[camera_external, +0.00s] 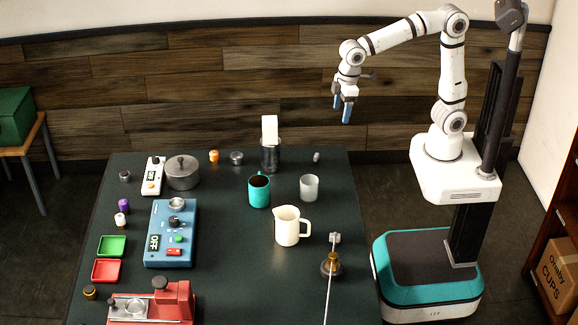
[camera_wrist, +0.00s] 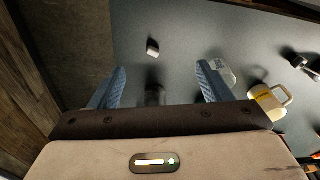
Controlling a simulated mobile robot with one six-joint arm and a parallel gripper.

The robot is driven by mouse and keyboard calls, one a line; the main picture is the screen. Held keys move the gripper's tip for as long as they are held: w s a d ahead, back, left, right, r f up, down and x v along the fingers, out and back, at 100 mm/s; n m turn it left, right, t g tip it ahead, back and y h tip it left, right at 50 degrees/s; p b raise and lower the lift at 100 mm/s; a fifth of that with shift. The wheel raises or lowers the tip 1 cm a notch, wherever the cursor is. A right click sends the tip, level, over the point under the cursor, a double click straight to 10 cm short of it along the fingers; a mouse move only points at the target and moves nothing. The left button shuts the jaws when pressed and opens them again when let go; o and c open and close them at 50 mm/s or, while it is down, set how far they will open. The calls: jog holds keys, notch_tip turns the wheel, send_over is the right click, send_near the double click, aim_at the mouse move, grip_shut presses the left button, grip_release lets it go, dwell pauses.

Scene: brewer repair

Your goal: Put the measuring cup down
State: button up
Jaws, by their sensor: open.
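My gripper (camera_external: 342,110) hangs in the air above the far right of the table, with blue fingers pointing down. In the wrist view its fingers (camera_wrist: 160,85) are spread apart with nothing held between them. A translucent, frosted cup (camera_external: 309,187), which looks like the measuring cup, stands upright on the table, below and nearer the camera than my gripper. It also shows in the wrist view, partly hidden behind the right finger (camera_wrist: 224,72). It is apart from my fingers.
A teal mug (camera_external: 259,190) and a cream pitcher (camera_external: 288,226) stand near the cup. A dark canister (camera_external: 270,157) holding something white is behind. A small grey piece (camera_external: 316,157) lies by the far edge. A blue device (camera_external: 170,232) stands left. Table right of the cup is clear.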

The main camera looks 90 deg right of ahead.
jog(key=s+d+f+m, duration=0.1)
jog(key=s+d+f, duration=0.1)
jog(key=s+d, duration=0.3)
jog(key=s+d+f+m+t, duration=0.1)
jog(key=s+d+f, duration=0.2)
jog(key=s, duration=1.1)
jog(key=d, duration=0.2)
jog(key=shift+d+f+t, duration=0.15)
jog(key=shift+d+t, duration=0.15)
jog(key=shift+d, duration=0.05)
